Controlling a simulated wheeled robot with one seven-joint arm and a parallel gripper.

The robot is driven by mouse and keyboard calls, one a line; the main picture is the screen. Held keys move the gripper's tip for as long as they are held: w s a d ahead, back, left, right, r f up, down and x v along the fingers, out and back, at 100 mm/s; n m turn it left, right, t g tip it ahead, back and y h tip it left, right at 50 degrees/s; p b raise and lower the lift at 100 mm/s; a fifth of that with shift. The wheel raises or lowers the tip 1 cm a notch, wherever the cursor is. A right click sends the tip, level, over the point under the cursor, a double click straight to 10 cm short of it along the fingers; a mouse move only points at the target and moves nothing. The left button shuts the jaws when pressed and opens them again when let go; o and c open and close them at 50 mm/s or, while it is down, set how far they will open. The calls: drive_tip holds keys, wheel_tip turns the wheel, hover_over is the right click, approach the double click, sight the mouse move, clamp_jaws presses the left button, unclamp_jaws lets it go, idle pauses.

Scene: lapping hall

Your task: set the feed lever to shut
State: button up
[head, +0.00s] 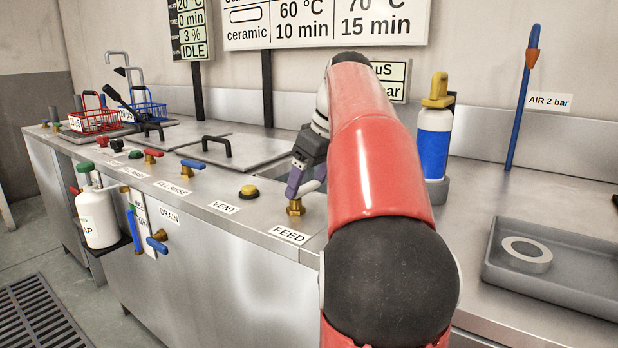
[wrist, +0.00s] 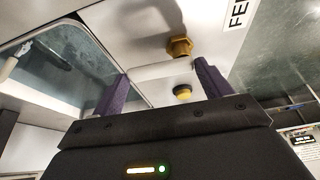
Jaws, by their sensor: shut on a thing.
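The feed valve's brass base (head: 296,207) stands on the steel counter behind the FEED label (head: 289,235). Its pale lever handle (head: 309,188) sits low, just above the base, partly hidden by my gripper and red arm. My gripper (head: 294,186) is at this handle with its purple fingers pointing down. In the wrist view the purple fingers (wrist: 160,82) stand apart on either side of a pale strip, with the brass base (wrist: 180,46) just beyond. My gripper is shut on the feed lever. The exact contact is hard to see.
A yellow button (head: 249,191) by VENT, a blue lever (head: 192,165) and a red lever (head: 152,155) line the counter to the left. A blue-and-white bottle (head: 433,143) and a grey tray (head: 545,295) with a ring (head: 515,254) are to the right.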

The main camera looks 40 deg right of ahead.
drive_tip(key=m, duration=0.1)
drive_tip(key=s+m+h, duration=0.1)
drive_tip(key=m, duration=0.1)
drive_tip(key=m+h+p, duration=0.1)
drive_tip(key=m, duration=0.1)
drive_tip(key=shift+s+a+r, duration=0.1)
drive_tip(key=shift+s+a, duration=0.1)
drive_tip(key=shift+a, duration=0.05)
drive_tip(key=m, duration=0.1)
drive_tip(key=m+h, duration=0.1)
drive_tip(key=m+p, duration=0.1)
drive_tip(key=shift+s+a+m, duration=0.25)
drive_tip(key=shift+s+m, duration=0.05)
drive_tip(key=shift+s, duration=0.1)
drive_tip(key=m, duration=0.1)
drive_tip(key=m+h+p, duration=0.1)
drive_tip(key=m, duration=0.1)
drive_tip(key=a+m+g, duration=0.1)
drive_tip(key=shift+s+m+h, duration=0.3)
drive_tip(key=shift+s+h, duration=0.05)
drive_tip(key=shift+h, duration=0.05)
drive_tip(key=shift+s+a+m+g+h+p, duration=0.1)
drive_tip(key=shift+a+m+g+h+p, duration=0.15)
drive_tip(key=shift+m, duration=0.5)
drive_tip(key=shift+a+m+g+h+p, duration=0.15)
drive_tip(key=shift+m+g+p, duration=0.2)
drive_tip(key=shift+m, duration=0.35)
drive_tip(key=shift+s+a+m+g+h+p, duration=0.1)
drive_tip(key=shift+a+m+g+p, duration=0.15)
drive_tip(key=shift+m, duration=0.5)
